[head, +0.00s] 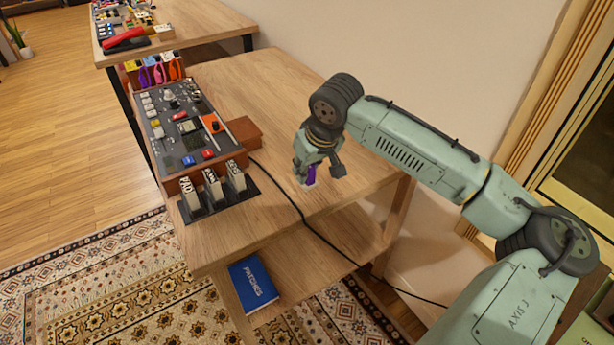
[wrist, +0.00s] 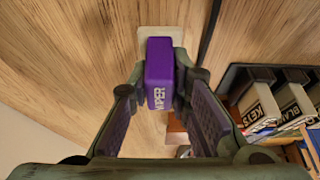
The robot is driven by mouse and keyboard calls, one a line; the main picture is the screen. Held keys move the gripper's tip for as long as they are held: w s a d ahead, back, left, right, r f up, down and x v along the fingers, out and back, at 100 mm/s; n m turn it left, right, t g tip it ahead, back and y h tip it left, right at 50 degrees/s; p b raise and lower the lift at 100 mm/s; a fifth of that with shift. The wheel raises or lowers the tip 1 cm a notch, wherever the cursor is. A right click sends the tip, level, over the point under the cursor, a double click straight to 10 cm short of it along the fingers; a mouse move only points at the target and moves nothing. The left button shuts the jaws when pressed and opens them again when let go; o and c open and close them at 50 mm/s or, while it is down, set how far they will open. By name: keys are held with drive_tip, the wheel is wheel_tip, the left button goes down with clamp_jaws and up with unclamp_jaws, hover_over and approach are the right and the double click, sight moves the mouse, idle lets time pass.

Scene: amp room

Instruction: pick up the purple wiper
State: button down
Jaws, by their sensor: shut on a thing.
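The purple wiper (wrist: 160,75) is a small block with white "WIPER" lettering and a pale base end. My gripper (wrist: 160,100) is shut on it, with one finger on each side in the wrist view. In the head view the wiper (head: 311,174) shows as a small purple piece under my gripper (head: 318,172), over the wooden table (head: 345,200) to the right of the control panel. I cannot tell whether the wiper touches the table. Its far side is hidden.
A control panel (head: 185,125) with buttons stands on the table's left. Several lettered pale blocks (head: 213,187) stand in a black rack in front of it. A black cable (head: 290,198) crosses the table. A blue "PATCHES" book (head: 253,284) lies on the lower shelf.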

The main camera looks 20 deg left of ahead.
drive_tip(key=s+d+r+b, duration=0.1)
drive_tip(key=s+d, duration=0.2)
drive_tip(key=s, duration=0.4)
drive_tip(key=s+d+r+b, duration=0.1)
drive_tip(key=s+d+b, duration=0.1)
drive_tip(key=s, duration=0.5)
drive_tip(key=shift+s+d+r, duration=0.3)
drive_tip(key=shift+s+d, duration=0.1)
drive_tip(key=shift+d, duration=0.15)
drive_tip(key=c, duration=2.1)
unclamp_jaws()
clamp_jaws()
drive_tip(key=shift+a, duration=0.1)
